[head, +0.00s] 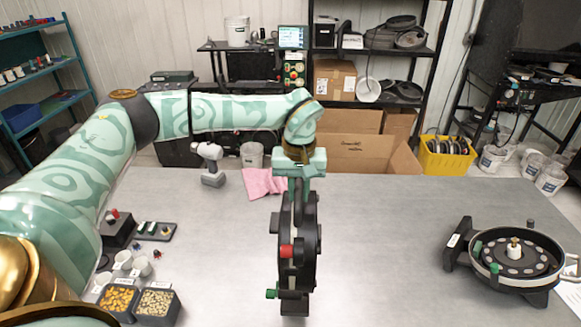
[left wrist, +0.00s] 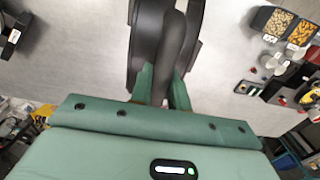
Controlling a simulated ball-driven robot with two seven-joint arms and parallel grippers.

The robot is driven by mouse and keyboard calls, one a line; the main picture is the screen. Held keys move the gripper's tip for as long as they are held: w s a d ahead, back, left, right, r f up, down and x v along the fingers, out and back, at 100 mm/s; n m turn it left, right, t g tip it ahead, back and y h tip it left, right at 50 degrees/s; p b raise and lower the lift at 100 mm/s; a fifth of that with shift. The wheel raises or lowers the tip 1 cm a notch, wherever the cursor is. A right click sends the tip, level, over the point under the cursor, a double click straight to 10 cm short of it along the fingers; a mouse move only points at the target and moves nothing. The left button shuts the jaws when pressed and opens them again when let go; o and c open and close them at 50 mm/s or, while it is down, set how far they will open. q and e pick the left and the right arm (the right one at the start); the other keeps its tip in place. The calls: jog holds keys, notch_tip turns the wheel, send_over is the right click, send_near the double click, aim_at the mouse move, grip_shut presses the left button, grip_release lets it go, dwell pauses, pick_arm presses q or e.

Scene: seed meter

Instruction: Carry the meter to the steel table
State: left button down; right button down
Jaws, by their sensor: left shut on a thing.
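The seed meter (head: 297,245), a black disc-shaped housing with a red knob and a green knob, hangs upright and edge-on in the middle of the head view. My left gripper (head: 299,188) is shut on its top from above. In the left wrist view the green fingers (left wrist: 162,88) close around a dark bar-like handle on the meter (left wrist: 145,45). The meter is over the grey steel table (head: 385,225); I cannot tell whether its lower end touches the surface. My right gripper is not in view.
A second round meter unit (head: 515,262) stands at the table's right. Bins of yellow and pale seed (head: 157,304), small cups and tool blocks sit at left. The table between the held meter and the right unit is clear.

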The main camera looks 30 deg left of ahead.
pick_arm(q)
jog(key=shift+s+d+f, duration=0.15)
jog(key=shift+d+f, duration=0.4)
jog(key=shift+f, duration=0.1)
jog(key=f, duration=0.1)
jog(key=p, duration=0.1)
jog(key=f, duration=0.1)
jog(key=shift+s+d+f, duration=0.15)
jog(key=shift+d+f, duration=0.1)
jog(key=shift+f, duration=0.1)
jog(key=shift+a+f, duration=0.1)
jog(key=shift+f, duration=0.3)
jog(key=c, duration=1.3)
grip_release()
jog(key=shift+s+f, duration=0.1)
jog(key=shift+c, duration=0.2)
notch_tip(320, 180, up, 12)
jog(key=shift+r+b, duration=0.1)
jog(key=shift+b, duration=0.55)
